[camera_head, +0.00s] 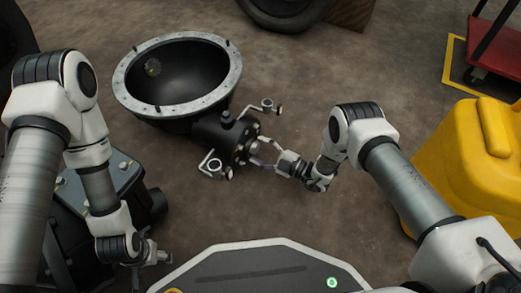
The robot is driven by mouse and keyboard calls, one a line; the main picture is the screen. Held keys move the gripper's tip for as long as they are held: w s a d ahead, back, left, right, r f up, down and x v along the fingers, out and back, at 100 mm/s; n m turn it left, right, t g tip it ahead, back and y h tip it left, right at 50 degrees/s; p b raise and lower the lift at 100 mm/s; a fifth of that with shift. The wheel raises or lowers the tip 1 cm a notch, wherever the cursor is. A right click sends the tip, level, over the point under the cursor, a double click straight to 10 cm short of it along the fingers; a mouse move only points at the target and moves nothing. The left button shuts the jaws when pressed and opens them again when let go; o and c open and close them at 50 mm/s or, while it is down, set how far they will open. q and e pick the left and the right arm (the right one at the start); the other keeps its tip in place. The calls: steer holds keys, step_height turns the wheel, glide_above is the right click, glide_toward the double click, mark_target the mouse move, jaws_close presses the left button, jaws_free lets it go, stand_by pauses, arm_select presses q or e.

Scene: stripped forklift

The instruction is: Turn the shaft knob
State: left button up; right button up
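The shaft knob (254,147) is a small metallic end piece on the black housing (222,135), which sticks out from the large dark bowl-shaped part with a grey flange rim (228,84). My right gripper (259,152) comes in from the right at the knob. Its fingers are spread, one on the far side and one on the near side of the knob; whether they touch it is too small to tell. My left gripper (158,256) hangs low at the lower left, away from the housing; its fingers are too small to read.
Two bent metal brackets (211,165) stick out from the housing's sides. A dark metal box (124,176) stands at the left under my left arm. A yellow body (470,150) is at the right, with a red cart (498,45) behind. Brown floor is clear around the knob.

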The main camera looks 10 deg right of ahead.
steer(key=v, duration=1.2)
